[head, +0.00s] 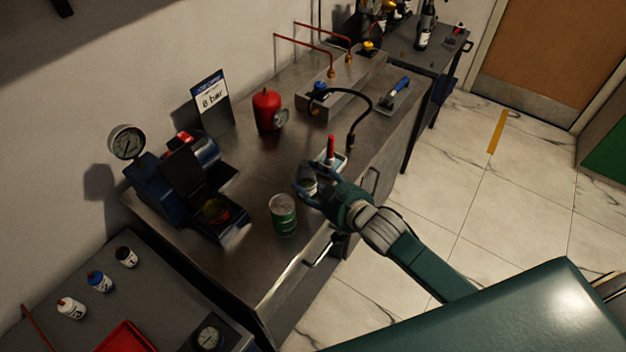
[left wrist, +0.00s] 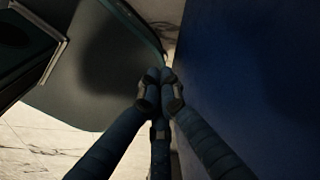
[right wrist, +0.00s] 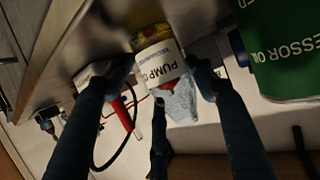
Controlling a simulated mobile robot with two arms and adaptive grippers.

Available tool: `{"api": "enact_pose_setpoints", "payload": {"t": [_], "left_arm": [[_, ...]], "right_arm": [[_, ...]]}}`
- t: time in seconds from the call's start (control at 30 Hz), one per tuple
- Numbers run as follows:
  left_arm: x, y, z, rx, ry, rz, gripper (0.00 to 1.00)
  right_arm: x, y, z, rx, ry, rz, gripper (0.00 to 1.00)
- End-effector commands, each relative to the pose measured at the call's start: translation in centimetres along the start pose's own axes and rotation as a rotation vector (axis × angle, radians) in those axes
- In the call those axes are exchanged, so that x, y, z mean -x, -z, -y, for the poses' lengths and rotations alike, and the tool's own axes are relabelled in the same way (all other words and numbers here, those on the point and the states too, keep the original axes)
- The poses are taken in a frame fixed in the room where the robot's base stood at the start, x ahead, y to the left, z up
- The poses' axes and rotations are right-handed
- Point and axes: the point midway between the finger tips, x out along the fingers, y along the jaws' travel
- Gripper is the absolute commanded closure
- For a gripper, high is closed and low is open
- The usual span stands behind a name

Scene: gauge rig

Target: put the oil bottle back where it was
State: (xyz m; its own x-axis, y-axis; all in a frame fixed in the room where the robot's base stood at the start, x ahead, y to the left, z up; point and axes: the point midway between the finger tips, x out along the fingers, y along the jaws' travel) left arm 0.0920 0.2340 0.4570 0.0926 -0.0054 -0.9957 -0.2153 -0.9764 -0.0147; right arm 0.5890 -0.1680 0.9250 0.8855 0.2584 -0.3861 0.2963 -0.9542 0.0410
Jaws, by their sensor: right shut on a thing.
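The oil bottle (right wrist: 160,62), with a white label reading "PUMP O" and a yellowish part, sits between the fingers of my right gripper (right wrist: 160,78) in the right wrist view. In the head view my right gripper (head: 312,184) is shut around it above the front part of the steel bench (head: 262,262); the fingers hide much of the bottle (head: 308,186). I cannot tell whether its base touches the bench. My left gripper (left wrist: 160,92) shows only in the left wrist view, with its fingertips together and nothing visible between them.
A green compressor oil can (head: 284,215) stands close left of my right gripper; it also shows in the right wrist view (right wrist: 285,45). A blue pump (head: 160,185) and a red canister (head: 267,110) stand further left and back.

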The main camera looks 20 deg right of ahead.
Motion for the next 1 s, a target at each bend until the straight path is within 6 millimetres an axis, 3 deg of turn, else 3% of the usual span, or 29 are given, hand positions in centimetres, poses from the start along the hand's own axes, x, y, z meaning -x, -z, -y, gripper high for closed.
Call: {"api": "enact_pose_setpoints", "payload": {"t": [0.33, 0.37, 0.47, 0.83, 1.0], "left_arm": [[-0.2, -0.3, 0.2, 0.003, 0.003, 0.005, 1.00], [-0.2, -0.3, 0.2, 0.003, 0.003, 0.005, 1.00], [-0.1, -0.3, 0.2, 0.003, 0.003, 0.004, 1.00], [0.1, -0.2, 0.2, 0.003, 0.003, 0.004, 1.00], [-0.5, -0.3, 0.2, 0.003, 0.002, 0.003, 1.00]], "right_arm": [[-0.1, -0.2, 0.0, 0.000, 0.000, -0.002, 0.76], [-0.1, -0.3, 0.0, 0.000, 0.000, -0.002, 0.43], [-0.1, -0.2, 0.0, 0.000, 0.000, -0.001, 0.26], [0.2, 0.1, 0.0, 0.001, 0.000, 0.000, 0.26], [2.8, -0.2, 0.0, 0.001, 0.001, 0.000, 0.26]]}}
